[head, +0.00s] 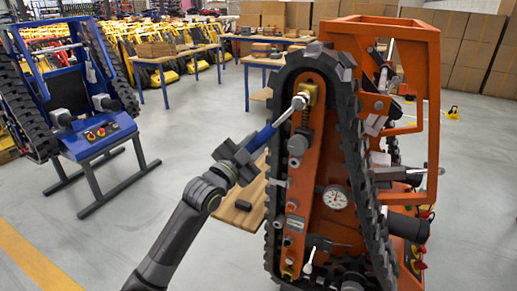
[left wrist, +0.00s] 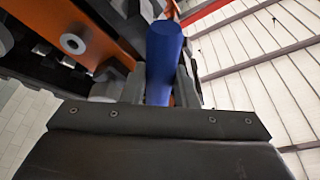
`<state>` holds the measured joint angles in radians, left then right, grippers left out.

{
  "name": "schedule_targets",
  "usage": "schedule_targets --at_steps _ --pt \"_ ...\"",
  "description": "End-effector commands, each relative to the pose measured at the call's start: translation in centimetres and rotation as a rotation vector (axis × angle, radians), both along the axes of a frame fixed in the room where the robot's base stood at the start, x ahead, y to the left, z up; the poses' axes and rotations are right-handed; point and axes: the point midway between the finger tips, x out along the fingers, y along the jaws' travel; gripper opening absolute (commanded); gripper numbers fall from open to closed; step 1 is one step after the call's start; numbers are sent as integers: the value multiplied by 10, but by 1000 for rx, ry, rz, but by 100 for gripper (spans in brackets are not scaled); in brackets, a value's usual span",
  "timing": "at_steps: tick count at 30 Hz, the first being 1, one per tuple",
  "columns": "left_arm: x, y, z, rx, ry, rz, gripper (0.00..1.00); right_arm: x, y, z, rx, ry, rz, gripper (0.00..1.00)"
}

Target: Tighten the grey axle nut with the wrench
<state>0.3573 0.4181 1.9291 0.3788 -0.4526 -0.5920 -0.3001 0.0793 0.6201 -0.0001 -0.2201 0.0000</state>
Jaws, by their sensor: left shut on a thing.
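The wrench has a blue handle (head: 262,137) and a bright metal shaft and head (head: 299,103). My left gripper (head: 243,156) is shut on the blue handle, which also shows upright between the fingers in the left wrist view (left wrist: 163,62). The wrench slants up to the right, and its head is at the upper part of the orange tracked carrier (head: 312,210), beside a yellow block (head: 309,92). The grey axle nut is not clearly distinguishable; the wrench head may cover it, and I cannot tell whether it is seated. My right gripper is not in view.
A black track (head: 349,130) runs around the orange side plate, which carries a round gauge (head: 335,197) and a small lever (head: 309,258). A wooden board (head: 240,205) lies behind my arm. A blue tracked carrier (head: 90,100) stands at the left. Grey floor between is clear.

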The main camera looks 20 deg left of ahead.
Motion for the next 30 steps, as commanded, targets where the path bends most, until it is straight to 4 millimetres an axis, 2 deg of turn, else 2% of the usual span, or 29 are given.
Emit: schedule_targets --at_steps 30 --pt "0 12 13 104 -6 -1 0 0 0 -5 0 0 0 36"
